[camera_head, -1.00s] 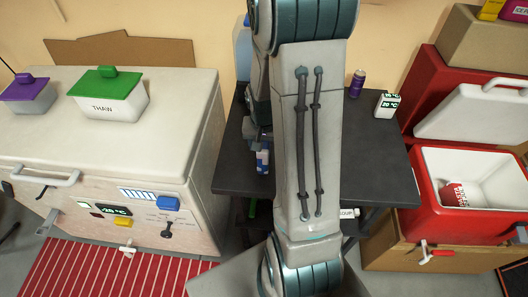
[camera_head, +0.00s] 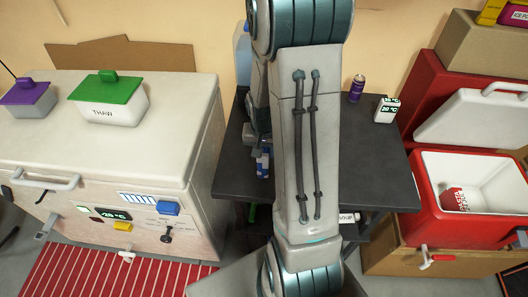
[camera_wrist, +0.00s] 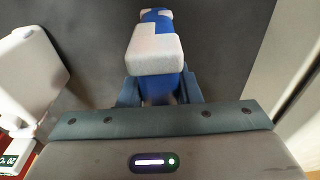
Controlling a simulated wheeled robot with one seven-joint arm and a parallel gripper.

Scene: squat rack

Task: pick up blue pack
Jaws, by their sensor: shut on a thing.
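The blue pack, blue with white patches, is in the wrist view (camera_wrist: 156,55), between my gripper's fingers (camera_wrist: 160,90). My gripper is shut on it. In the head view the pack (camera_head: 262,167) is a small blue and white shape at the left part of the dark table (camera_head: 375,180). My gripper (camera_head: 261,142) shows just above it there, partly hidden by my arm. I cannot tell whether the pack touches the table top.
A purple can (camera_head: 356,88) and a small white display (camera_head: 386,109) stand at the table's back right. A white freezer (camera_head: 100,170) with a green-lidded box (camera_head: 108,98) is on the left. An open red cooler (camera_head: 425,200) holding a red and white can is on the right.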

